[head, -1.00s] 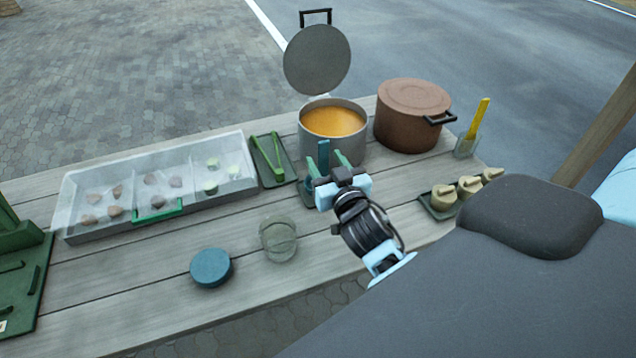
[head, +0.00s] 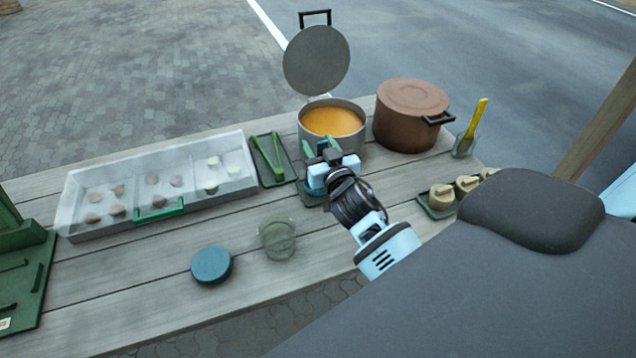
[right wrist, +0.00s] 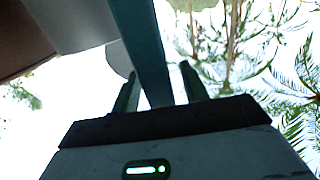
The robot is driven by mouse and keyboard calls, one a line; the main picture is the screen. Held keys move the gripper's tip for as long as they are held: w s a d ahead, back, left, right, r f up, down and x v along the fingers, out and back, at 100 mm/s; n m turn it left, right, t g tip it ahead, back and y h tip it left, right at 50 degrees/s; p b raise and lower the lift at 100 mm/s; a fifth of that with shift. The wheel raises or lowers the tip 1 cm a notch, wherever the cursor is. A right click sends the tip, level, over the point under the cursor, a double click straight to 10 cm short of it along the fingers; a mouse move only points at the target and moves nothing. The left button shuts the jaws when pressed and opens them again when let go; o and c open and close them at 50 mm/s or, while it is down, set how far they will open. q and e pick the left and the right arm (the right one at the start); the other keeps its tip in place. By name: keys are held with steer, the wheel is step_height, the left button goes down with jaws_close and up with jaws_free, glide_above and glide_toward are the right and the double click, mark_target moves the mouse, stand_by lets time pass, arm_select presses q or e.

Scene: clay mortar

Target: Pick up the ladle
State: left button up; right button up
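The ladle's teal handle (right wrist: 148,50) rises between the two fingers of my right gripper (right wrist: 160,88) in the right wrist view. In the head view my right gripper (head: 321,147) is in front of the open pot of orange soup, its green fingers apart on either side of the handle. The fingers look open around the handle; whether one touches it I cannot tell. The ladle's lower end is hidden behind the gripper, near a small dark green rest (head: 309,193) on the table. My left gripper is not in view.
The soup pot (head: 345,147) with its raised lid (head: 317,61) and a brown lidded pot (head: 412,115) stand behind. A clear-covered tray (head: 90,225), green tongs (head: 268,152), a glass (head: 277,239) and a blue disc (head: 211,266) are left.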

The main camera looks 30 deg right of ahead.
jaws_close()
steer(key=shift+r, duration=0.1)
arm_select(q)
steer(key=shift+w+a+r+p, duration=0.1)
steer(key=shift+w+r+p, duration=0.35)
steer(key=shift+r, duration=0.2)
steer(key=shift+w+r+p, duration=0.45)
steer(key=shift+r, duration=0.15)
arm_select(e)
step_height(320, 180, up, 10)
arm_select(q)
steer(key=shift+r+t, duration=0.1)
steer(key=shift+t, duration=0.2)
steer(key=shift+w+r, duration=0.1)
